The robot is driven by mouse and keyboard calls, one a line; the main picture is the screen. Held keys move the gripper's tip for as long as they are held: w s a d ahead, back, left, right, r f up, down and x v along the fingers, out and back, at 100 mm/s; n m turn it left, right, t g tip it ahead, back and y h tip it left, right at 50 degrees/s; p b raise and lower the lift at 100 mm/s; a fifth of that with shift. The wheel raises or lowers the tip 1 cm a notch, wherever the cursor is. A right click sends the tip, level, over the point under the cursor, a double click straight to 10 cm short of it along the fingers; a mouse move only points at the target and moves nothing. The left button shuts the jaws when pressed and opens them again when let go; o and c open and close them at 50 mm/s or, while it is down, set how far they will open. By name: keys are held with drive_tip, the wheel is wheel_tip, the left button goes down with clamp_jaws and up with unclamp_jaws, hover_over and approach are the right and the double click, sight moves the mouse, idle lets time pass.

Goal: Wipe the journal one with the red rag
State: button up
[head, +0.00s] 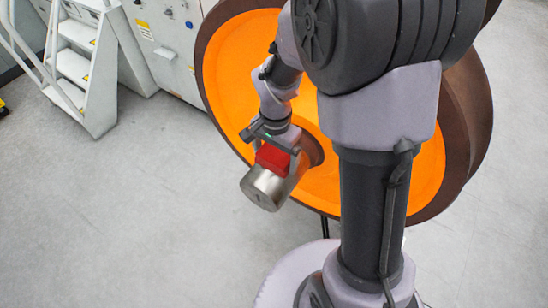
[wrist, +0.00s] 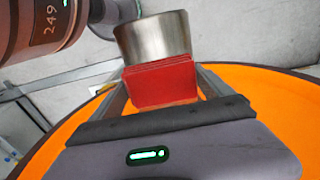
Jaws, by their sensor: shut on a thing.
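The journal (head: 268,187) is a bare metal cylinder that sticks out from the hub of an orange wheel with a brown rim. It also shows in the wrist view (wrist: 153,38), just beyond the rag. The red rag (head: 273,159) is a folded block between the fingers of my gripper (head: 277,157). In the wrist view the rag (wrist: 160,84) lies against the journal's side, and the gripper (wrist: 163,85) is shut on it. From these views I cannot tell how firmly the rag presses on the metal.
The orange wheel (head: 233,72) fills the space behind the journal. White steps (head: 77,68) and a grey cabinet (head: 166,45) stand at the back left. The grey floor (head: 110,220) at the left is clear.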

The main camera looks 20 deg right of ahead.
drive_tip(key=shift+w+d, duration=0.2)
drive_tip(key=shift+d, duration=0.05)
wheel_tip(320, 180, up, 4)
drive_tip(key=p, duration=0.2)
drive_tip(key=shift+r+p, duration=0.1)
drive_tip(key=shift+p, duration=0.2)
drive_tip(key=shift+w+d+r+p, duration=0.15)
drive_tip(key=shift+d+r+p, duration=0.05)
drive_tip(key=shift+r+p, duration=1.5)
drive_tip(key=shift+r, duration=0.4)
